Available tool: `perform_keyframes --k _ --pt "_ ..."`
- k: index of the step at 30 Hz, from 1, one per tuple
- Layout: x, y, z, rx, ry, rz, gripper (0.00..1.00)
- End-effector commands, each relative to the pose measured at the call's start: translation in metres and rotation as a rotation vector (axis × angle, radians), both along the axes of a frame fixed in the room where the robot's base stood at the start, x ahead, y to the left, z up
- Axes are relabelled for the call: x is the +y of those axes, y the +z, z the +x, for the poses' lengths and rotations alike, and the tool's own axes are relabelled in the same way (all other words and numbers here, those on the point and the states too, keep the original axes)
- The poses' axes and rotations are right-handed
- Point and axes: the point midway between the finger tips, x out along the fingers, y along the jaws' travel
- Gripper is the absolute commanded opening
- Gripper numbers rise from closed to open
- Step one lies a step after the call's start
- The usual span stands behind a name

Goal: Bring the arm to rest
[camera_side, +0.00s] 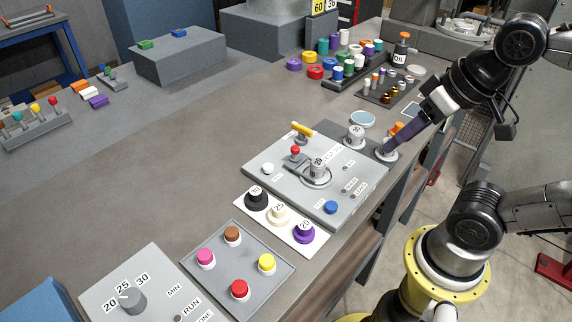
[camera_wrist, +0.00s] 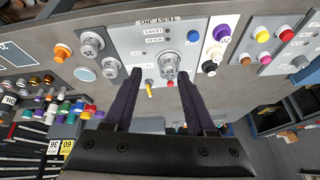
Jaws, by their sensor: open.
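My gripper (camera_side: 388,147) is at the right of the bench in the side view, fingers slanting down to the left. In the wrist view my gripper (camera_wrist: 160,72) shows two dark fingers spread apart with nothing held between them. The fingertips overlap a grey round piece (camera_side: 386,155) with an orange top beside it in the side view; I cannot tell whether they touch. The grey test jig panel (camera_side: 262,180) lies left of the gripper, and it also shows in the wrist view (camera_wrist: 125,38). A labelled grey cylinder (camera_side: 318,169) stands on the panel.
A numbered grey cylinder (camera_side: 355,137) stands close left of the fingers. A rack of coloured pots (camera_side: 345,75) and a tray of small bottles (camera_side: 385,92) are behind. A button plate (camera_side: 215,275) and a white card (camera_side: 262,222) lie in front. The bench's left middle is clear.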

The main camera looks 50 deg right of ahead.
Motion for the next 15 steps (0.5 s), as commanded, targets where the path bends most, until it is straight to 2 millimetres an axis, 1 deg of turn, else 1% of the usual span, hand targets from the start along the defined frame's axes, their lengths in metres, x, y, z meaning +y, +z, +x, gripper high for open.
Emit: perform_keyframes --k 1,3,7,15 --pt "-0.0001 -0.0108 -0.0042 0.002 0.050 -0.025 0.57" --pt "0.0000 -0.0176 -0.0035 0.003 0.108 -0.055 0.57" --pt "0.0001 -0.0149 0.0008 -0.017 0.164 -0.086 0.57" --pt "0.0001 -0.0146 0.0010 -0.016 0.172 -0.090 0.57"
